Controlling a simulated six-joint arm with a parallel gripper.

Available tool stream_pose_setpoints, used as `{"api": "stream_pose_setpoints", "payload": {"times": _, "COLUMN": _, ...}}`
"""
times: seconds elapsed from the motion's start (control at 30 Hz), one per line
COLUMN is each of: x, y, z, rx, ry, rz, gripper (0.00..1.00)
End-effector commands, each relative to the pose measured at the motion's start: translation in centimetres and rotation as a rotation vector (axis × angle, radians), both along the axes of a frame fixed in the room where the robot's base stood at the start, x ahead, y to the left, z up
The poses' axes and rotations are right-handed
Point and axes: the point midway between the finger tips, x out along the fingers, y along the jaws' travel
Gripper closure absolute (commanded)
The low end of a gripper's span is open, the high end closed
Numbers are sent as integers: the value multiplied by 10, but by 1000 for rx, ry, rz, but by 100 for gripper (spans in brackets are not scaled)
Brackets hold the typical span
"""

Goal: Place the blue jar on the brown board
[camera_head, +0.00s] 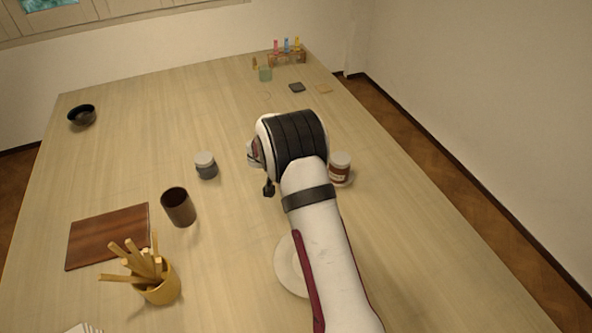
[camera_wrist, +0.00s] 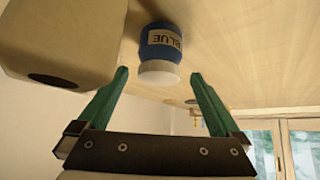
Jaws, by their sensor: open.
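My gripper (camera_wrist: 158,76) is open and empty, with green fingers spread. In the head view my arm covers most of the gripper, and I cannot make out the blue jar there. The brown board (camera_head: 100,238) lies flat at the left front of the table, well to the left of my arm.
A yellow cup of wooden sticks (camera_head: 160,288) stands at the board's front right corner. A dark brown cup (camera_head: 178,208) and a grey jar (camera_head: 206,168) stand between board and arm. A brown jar (camera_head: 340,170) is right of my arm. A pale plate (camera_head: 288,268) lies beside it.

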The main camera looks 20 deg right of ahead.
Motion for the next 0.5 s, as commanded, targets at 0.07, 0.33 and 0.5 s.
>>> {"api": "stream_pose_setpoints", "payload": {"times": 0.07, "x": 9, "y": -12, "z": -10, "rx": 1, "ry": 0, "rz": -4, "gripper": 0}}
{"api": "stream_pose_setpoints", "payload": {"times": 0.33, "x": 20, "y": -21, "z": -26, "rx": 0, "ry": 0, "rz": 0, "gripper": 0}}
{"api": "stream_pose_setpoints", "payload": {"times": 0.5, "x": 19, "y": -21, "z": -26, "rx": 0, "ry": 1, "rz": -1, "gripper": 14}}
